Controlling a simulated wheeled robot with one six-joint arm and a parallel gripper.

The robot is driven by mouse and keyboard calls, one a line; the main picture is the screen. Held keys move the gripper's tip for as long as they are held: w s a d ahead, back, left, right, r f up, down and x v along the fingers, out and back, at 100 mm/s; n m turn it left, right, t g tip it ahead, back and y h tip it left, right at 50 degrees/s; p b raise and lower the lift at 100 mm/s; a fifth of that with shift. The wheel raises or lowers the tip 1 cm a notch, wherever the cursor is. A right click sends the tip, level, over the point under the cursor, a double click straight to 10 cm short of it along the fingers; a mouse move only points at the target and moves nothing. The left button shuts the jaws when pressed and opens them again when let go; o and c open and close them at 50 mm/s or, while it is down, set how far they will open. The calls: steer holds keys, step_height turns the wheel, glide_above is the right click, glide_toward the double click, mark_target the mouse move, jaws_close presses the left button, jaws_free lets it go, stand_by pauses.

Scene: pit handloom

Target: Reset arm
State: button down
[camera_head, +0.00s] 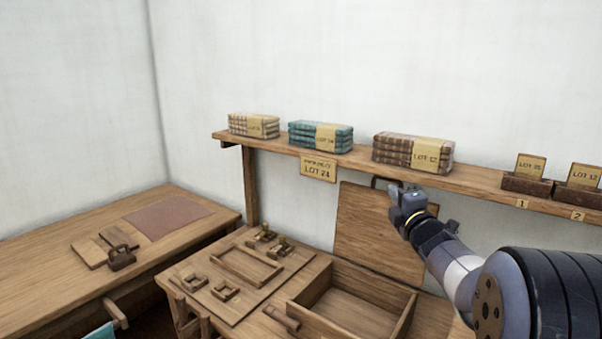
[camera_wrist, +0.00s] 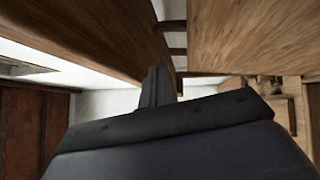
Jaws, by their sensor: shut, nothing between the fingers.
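My gripper (camera_head: 398,190) is in the head view at the right of centre, just below the front edge of the wooden shelf (camera_head: 330,155) and in front of an upright wooden lid (camera_head: 370,225). Its fingers are together and hold nothing. In the wrist view the closed fingers (camera_wrist: 157,86) point away between large wooden surfaces, with pale wall beyond. My arm reaches in from the lower right. I cannot tell whether the gripper touches the lid or its dark handle.
On the shelf lie cloth stacks, beige (camera_head: 254,125), teal (camera_head: 320,136) and brown (camera_head: 412,152), plus card holders (camera_head: 527,182). Below are an open wooden box (camera_head: 350,308) and a fitted board (camera_head: 225,292).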

steer(key=s+a+f+n+b, duration=0.1)
steer(key=s+f+b, duration=0.2)
steer(key=s, duration=0.5)
steer(key=s+a+f+n+t+y+b, duration=0.1)
steer(key=s+b, duration=0.3)
steer(key=s, duration=0.5)
steer(key=shift+a+f+t, duration=0.3)
steer(key=shift+a+f, duration=0.5)
steer(key=shift+f, duration=0.1)
steer(key=shift+r, duration=0.1)
